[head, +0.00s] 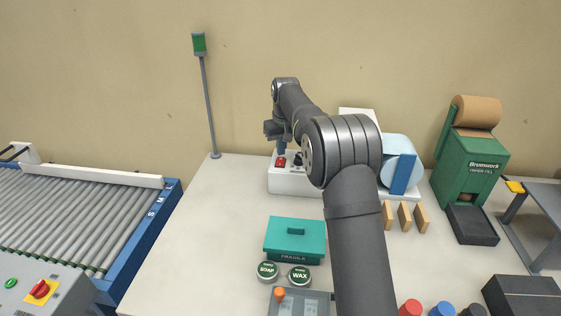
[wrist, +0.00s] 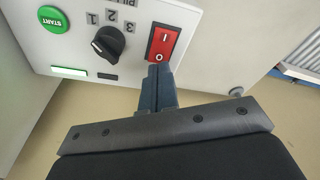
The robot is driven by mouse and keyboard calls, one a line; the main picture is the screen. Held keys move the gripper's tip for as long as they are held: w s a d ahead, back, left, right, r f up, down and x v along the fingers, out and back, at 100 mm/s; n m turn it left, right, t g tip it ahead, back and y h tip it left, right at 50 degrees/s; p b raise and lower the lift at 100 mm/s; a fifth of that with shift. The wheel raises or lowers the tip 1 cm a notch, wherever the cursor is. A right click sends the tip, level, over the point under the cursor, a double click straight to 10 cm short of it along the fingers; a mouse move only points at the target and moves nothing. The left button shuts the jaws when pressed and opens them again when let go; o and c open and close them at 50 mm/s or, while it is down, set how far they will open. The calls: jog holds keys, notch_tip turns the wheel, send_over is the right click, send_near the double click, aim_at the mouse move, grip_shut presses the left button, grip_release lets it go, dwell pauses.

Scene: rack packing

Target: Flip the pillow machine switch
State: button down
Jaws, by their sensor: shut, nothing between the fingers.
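The white pillow machine (head: 290,185) stands at the back of the table, partly hidden behind my arm in the head view. In the wrist view the switch (wrist: 165,44) has "I" at the top and "O" at the bottom, in a black frame. My gripper (wrist: 158,70) is shut and empty, its fingertips at the lower "O" end of the switch. I cannot tell whether they touch it or which side is pressed in. In the head view my gripper (head: 281,147) is just above the switch.
Left of the switch are a black dial (wrist: 108,42), a green START button (wrist: 53,19) and a lit strip (wrist: 69,72). A teal box (head: 294,240) and round SOAP and WAX tins stand in front. A green paper dispenser (head: 478,150) is at right.

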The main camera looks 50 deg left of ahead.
aim_at(281, 159)
jog(key=shift+f, duration=0.85)
dwell(0.9)
jog(key=shift+r, duration=3.55)
notch_tip(281, 159, down, 7)
jog(key=shift+f, duration=0.1)
jog(key=shift+r, duration=0.25)
